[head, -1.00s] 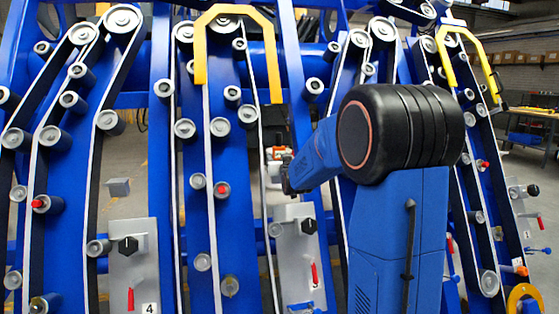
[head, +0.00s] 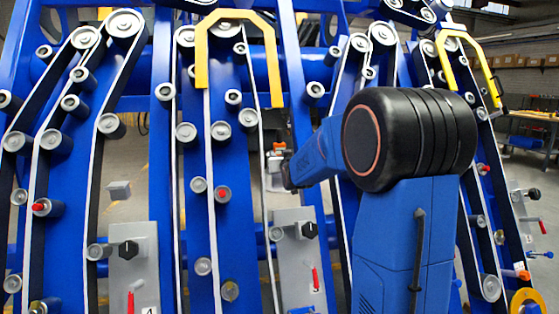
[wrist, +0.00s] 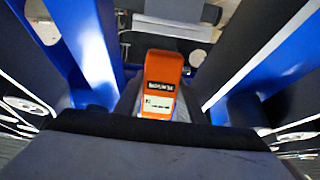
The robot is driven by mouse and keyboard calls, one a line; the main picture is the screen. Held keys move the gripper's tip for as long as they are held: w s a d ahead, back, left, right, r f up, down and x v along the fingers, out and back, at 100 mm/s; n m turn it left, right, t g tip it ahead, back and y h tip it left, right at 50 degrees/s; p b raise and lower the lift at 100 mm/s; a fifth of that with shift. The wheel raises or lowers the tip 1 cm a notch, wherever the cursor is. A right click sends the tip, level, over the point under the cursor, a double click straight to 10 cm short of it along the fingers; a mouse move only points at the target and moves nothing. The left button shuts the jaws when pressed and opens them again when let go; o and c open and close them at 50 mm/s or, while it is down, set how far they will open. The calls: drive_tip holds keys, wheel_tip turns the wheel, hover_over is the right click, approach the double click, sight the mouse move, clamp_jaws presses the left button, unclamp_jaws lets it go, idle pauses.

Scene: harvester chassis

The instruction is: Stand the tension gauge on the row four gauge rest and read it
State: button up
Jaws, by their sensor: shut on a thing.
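The tension gauge (wrist: 162,82) is an orange block with a dark display and a white label. It sits upright in the middle of the wrist view, between the fingers of my gripper (wrist: 157,106), which is shut on it. In the head view a bit of orange (head: 278,147) shows at my gripper (head: 275,168), beyond my blue arm, which hides part of it.
Blue frame plates with black belts and grey rollers stand close on both sides of my gripper. A yellow arch (head: 240,16) stands above, left of my arm. A second grey panel (head: 293,262) with a black knob and red lever is below my gripper.

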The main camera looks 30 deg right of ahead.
sight(280, 148)
drive_tip(key=shift+r, duration=1.6)
drive_tip(key=shift+s, duration=0.15)
